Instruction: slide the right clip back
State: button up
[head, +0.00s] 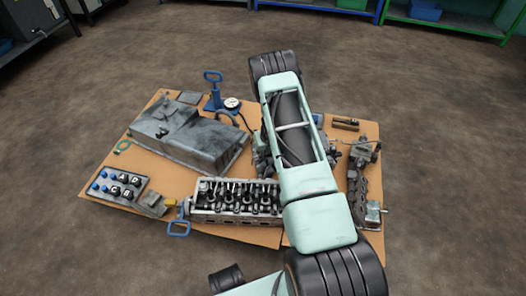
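I cannot pick out the right clip in the head view; no part there shows clearly as a clip. My pale green arm crosses the right half of the work area and hides part of it. My gripper is not visible. Dark metal parts show on both sides of the arm: one at its left edge (262,160), partly hidden, and a long dark metal assembly (362,182) to its right.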

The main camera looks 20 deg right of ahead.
grip_shut()
jog(key=d+p, duration=0.1)
jog(key=d, duration=0.2)
jog(key=shift+s+d, duration=0.1)
jog(key=o, duration=0.5)
grip_release()
jog(key=v, duration=1.2)
jog(key=shift+r, duration=0.1)
